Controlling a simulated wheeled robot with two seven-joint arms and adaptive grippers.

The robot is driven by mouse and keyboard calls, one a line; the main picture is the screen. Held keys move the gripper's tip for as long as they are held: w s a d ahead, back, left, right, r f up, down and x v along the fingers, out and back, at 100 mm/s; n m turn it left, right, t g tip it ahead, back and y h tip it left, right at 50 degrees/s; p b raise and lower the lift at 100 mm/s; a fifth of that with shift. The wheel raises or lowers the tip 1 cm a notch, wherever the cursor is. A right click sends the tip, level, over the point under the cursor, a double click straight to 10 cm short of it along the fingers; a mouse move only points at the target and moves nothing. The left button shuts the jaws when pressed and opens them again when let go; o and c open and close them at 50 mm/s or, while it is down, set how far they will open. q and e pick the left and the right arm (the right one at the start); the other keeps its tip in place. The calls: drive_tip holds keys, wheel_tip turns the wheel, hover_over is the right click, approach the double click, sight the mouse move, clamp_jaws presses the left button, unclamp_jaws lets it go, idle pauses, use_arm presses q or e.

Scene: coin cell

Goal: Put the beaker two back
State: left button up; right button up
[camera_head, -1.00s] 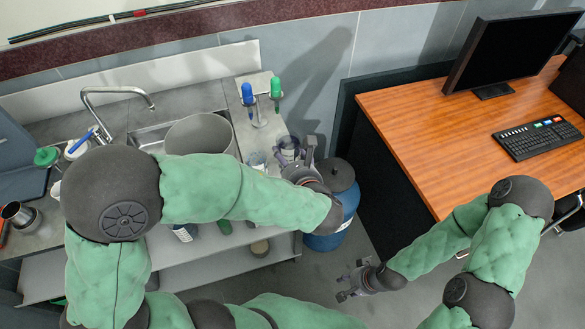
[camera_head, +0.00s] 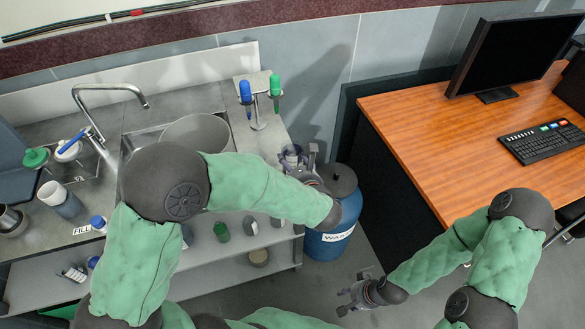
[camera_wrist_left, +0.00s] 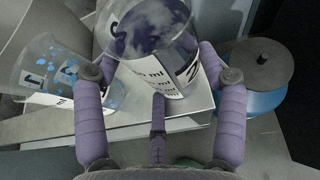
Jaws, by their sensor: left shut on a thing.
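Beaker two (camera_wrist_left: 150,40) is a clear beaker with a "2" on its label and dark purple contents or staining. My left gripper (camera_wrist_left: 155,75) is shut on it, with a finger on each side. In the head view the beaker (camera_head: 291,154) is at the right end of the steel counter, partly hidden by my left gripper (camera_head: 303,163). I cannot tell whether its base touches the counter. Another beaker (camera_wrist_left: 45,75), marked "1" with blue drops, is left of it in the wrist view. My right gripper (camera_head: 355,292) is open and empty, low over the floor.
A blue waste drum (camera_head: 330,240) with a grey lid stands beside the counter. A stand with blue and green pipettes (camera_head: 259,105) is at the counter's back. A large grey pot (camera_head: 198,132) is by the sink. The wooden desk (camera_head: 430,115) is at the right.

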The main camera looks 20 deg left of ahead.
use_arm(q)
drive_tip(key=shift+f, duration=0.15)
drive_tip(key=o, duration=0.9)
drive_tip(key=shift+o, duration=0.2)
